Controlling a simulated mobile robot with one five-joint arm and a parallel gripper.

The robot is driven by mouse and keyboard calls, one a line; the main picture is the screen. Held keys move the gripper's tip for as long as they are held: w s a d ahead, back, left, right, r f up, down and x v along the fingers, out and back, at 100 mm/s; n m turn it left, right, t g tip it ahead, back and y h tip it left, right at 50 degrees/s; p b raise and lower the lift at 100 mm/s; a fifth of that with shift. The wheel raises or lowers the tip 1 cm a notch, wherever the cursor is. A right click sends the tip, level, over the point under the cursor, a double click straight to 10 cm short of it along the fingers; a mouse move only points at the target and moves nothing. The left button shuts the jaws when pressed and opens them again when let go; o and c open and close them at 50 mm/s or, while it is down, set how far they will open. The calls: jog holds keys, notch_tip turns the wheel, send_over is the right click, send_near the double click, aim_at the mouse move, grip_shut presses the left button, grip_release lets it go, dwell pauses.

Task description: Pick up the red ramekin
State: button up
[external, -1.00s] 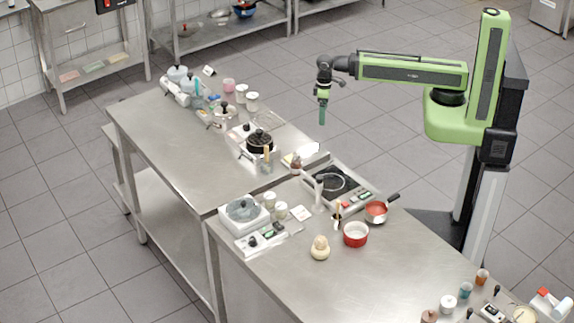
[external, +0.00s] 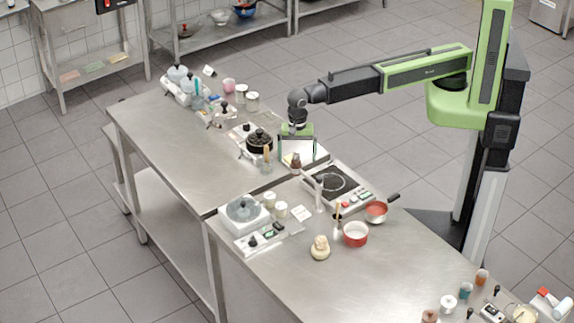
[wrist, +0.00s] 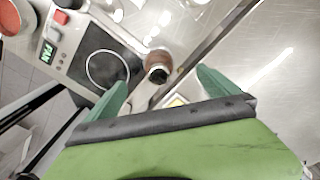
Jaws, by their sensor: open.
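The red ramekin (external: 356,235), with a pale inside, stands upright on the near steel table in the external view. My gripper (external: 298,157) is well up and left of it, beyond the hot plate, pointing down with its green fingers apart and nothing held. In the wrist view my gripper (wrist: 162,84) is spread, with a small brown bottle (wrist: 157,64) showing between the fingertips. I cannot make out the ramekin for certain in the wrist view. A red round edge (wrist: 9,18) is cut off at its top left corner and may be the pan.
A hot plate (external: 336,184) lies between my gripper and the ramekin. A red pan (external: 376,209) sits just behind the ramekin, its dark handle pointing right. A beige mushroom-like item (external: 320,248) stands left of it. Steel in front of the ramekin is clear.

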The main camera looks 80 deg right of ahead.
jog(key=s+a+r+n+p, duration=0.1)
jog(key=s+a+r+n, duration=0.1)
jog(key=s+a, duration=0.55)
jog(key=s+a+r+n+p, duration=0.15)
jog(key=s+a, duration=0.25)
jog(key=a, duration=0.6)
notch_tip(320, 180, up, 2)
jog(key=n+p, duration=0.2)
send_over(356, 231)
jog(key=a, duration=0.4)
jog(key=f+b, duration=1.1)
jog(key=b, duration=0.1)
jog(key=f+b, duration=0.6)
jog(key=shift+d+f, duration=0.3)
jog(key=shift+r, duration=0.2)
jog(key=shift+c, duration=0.6)
jog(key=c, duration=1.4)
